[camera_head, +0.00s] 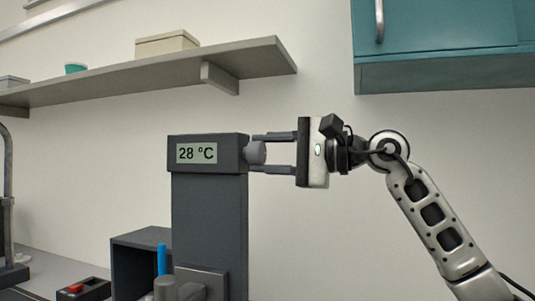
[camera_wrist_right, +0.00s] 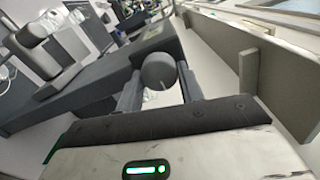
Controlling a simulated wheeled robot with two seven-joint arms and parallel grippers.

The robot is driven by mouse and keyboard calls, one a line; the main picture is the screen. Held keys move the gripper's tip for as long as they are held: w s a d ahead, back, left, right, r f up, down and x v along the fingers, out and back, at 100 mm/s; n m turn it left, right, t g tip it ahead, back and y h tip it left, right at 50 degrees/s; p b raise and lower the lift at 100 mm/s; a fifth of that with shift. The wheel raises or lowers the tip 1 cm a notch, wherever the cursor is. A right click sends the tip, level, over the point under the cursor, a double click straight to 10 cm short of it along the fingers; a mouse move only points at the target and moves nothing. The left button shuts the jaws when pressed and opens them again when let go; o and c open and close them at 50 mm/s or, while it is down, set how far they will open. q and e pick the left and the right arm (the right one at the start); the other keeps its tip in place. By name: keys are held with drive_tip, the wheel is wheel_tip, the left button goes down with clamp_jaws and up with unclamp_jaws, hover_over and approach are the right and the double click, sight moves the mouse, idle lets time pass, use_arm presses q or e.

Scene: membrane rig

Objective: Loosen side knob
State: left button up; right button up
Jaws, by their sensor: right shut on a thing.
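The side knob (camera_head: 256,153) is a grey round knob on the right side of the dark rig head, beside the display (camera_head: 197,153) that reads 28 °C. My right gripper (camera_head: 262,153) comes in from the right, with one finger above the knob and one below. It is shut on the knob. In the right wrist view the knob (camera_wrist_right: 158,71) sits between the two fingers (camera_wrist_right: 159,85), with a thin light mark on its face. My left gripper is not in view.
The rig's dark column (camera_head: 209,235) stands below the head, with a grey knob (camera_head: 165,288) and a blue rod (camera_head: 162,258) near its base. A shelf (camera_head: 150,75) hangs above left and a teal cabinet (camera_head: 440,70) above right. A red-buttoned box (camera_head: 83,289) is at lower left.

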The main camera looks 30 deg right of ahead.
idle(0.3)
drive_tip(key=o, duration=1)
use_arm(q)
drive_tip(key=b, duration=0.2)
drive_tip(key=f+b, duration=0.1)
drive_tip(key=b, duration=0.1)
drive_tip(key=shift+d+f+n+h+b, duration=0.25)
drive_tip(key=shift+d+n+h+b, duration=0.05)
use_arm(e)
drive_tip(key=v, duration=1.6)
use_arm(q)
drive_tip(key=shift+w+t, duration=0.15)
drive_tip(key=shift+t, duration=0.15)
